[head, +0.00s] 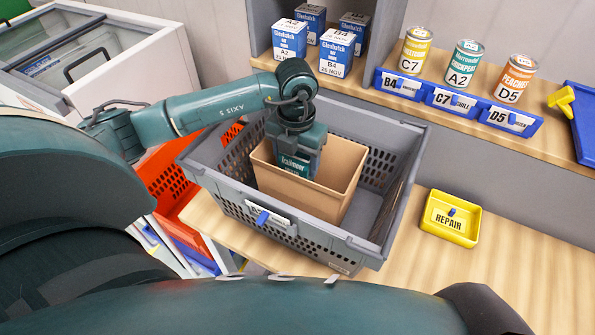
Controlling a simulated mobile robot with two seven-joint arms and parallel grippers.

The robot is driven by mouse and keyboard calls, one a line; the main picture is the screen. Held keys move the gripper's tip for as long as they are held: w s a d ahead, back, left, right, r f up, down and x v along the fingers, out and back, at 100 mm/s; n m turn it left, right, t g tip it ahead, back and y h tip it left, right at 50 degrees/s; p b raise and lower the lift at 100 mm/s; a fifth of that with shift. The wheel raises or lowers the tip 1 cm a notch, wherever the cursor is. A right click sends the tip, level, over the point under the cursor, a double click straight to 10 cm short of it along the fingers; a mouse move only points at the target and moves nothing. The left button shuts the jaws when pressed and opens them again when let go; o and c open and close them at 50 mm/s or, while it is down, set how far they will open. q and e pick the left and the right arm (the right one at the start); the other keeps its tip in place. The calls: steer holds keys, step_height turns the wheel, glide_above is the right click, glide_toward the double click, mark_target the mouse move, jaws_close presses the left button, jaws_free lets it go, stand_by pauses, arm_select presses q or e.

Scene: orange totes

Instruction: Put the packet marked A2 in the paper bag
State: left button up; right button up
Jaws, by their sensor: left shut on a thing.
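The open brown paper bag (335,200) stands in a grey crate (360,245). My left gripper (298,168) reaches down into the bag's mouth, near its far left side. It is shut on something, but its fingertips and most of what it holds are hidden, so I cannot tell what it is. A white and blue packet marked A2 (290,40) stands upright in the grey shelf compartment at the back, left of a similar packet marked B4 (337,52). My right gripper is not in view.
Two more blue and white packets (354,27) stand behind. Cans marked C7 (415,50), A2 (462,64) and D5 (511,78) stand on the shelf behind blue label bins (450,101). A yellow REPAIR tray (450,218) sits right of the crate; bare table (490,265) lies around it.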

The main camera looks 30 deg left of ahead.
mark_target(297, 171)
arm_select(q)
step_height(297, 171, down, 3)
steer(key=shift+f, duration=0.15)
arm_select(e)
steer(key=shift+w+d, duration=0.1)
arm_select(q)
steer(key=shift+f, duration=0.2)
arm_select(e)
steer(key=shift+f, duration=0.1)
arm_select(q)
steer(key=shift+f, duration=0.1)
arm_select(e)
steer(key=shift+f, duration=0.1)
arm_select(q)
steer(key=shift+f, duration=0.15)
steer(key=o, duration=1.2)
steer(key=shift+c, duration=0.2)
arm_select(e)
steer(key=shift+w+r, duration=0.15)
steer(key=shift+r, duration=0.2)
